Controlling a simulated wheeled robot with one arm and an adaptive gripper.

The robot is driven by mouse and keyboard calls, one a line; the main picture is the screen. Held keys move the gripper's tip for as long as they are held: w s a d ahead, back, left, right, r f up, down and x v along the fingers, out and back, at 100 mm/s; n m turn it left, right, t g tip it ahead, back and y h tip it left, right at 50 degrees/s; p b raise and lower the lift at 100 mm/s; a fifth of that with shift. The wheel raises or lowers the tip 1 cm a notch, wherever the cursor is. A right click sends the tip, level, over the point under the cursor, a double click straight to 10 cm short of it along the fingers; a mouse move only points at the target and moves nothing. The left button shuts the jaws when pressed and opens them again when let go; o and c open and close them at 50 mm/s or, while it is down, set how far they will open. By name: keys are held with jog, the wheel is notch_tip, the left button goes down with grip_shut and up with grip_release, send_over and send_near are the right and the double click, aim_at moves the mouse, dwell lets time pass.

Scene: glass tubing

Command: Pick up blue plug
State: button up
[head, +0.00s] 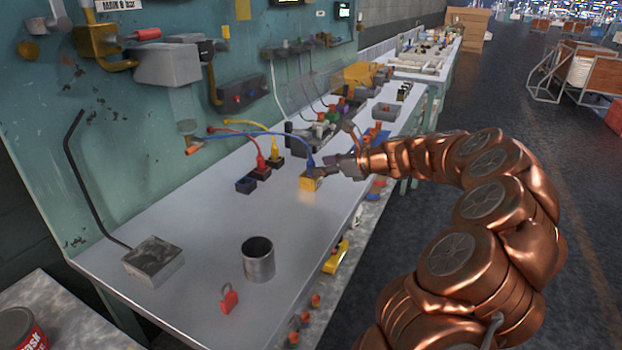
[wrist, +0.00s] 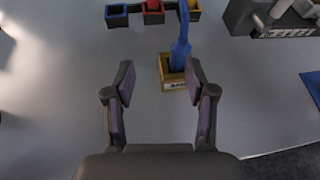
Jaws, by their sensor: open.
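The blue plug (wrist: 180,55) stands upright in a yellow socket block (wrist: 170,84) on the bench, with its blue cable rising from the top. In the head view the blue plug (head: 310,163) sits in the yellow block (head: 310,183), and its cable arcs left to the wall. My gripper (wrist: 160,75) is open and empty in the wrist view, with the plug ahead of its fingertips, nearer the right finger. In the head view my gripper (head: 334,164) is just right of the plug. I cannot tell whether a finger touches it.
The bench between is clear.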

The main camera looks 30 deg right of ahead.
jog(key=d, duration=0.1)
jog(key=d+f+m, duration=0.1)
jog(key=shift+d+h, duration=0.3)
jog(key=shift+d, duration=0.1)
jog(key=shift+r+x, duration=0.15)
jog(key=shift+x, duration=1.75)
jog(key=shift+r+x, duration=0.15)
jog(key=shift+x, duration=1.75)
jog(key=shift+w+a, duration=0.1)
jog(key=shift+a, duration=0.05)
grip_shut()
